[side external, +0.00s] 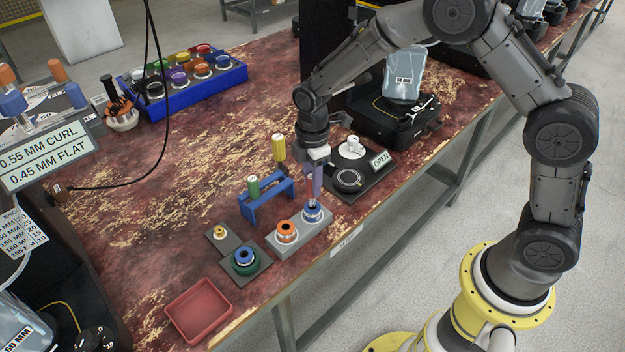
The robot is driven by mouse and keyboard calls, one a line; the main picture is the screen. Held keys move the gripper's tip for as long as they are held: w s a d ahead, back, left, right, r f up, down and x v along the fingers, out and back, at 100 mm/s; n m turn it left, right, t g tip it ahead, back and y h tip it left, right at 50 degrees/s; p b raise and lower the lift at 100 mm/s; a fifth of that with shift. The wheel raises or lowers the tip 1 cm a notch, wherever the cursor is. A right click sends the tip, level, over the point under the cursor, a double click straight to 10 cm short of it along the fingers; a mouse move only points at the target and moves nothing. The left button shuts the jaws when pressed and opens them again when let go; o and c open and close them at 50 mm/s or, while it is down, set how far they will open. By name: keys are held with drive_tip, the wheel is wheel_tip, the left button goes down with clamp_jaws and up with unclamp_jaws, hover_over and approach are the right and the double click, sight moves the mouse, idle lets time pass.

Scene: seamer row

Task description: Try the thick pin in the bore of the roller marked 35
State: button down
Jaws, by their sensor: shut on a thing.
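My gripper (317,162) is shut on a purple-handled pin (317,184), which hangs roughly upright with its lower end at the blue-topped roller (312,214). Whether the pin's end is inside the bore or just above it I cannot tell. An orange roller (286,233) sits beside it on the same light grey block (292,248). A blue and green roller (245,259) lies on a dark plate to the left. No number on any roller is readable.
A red tray (199,310) lies at the front edge. A small brass piece (219,232) sits on a grey plate. A dark fixture (349,178) with an OPEN sign (381,160) stands close right of my gripper. A blue crate (185,80) of colored rollers is farther back.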

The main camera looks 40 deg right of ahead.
drive_tip(key=shift+f, duration=0.3)
drive_tip(key=shift+r, duration=0.1)
idle(0.8)
drive_tip(key=shift+r, duration=2.4)
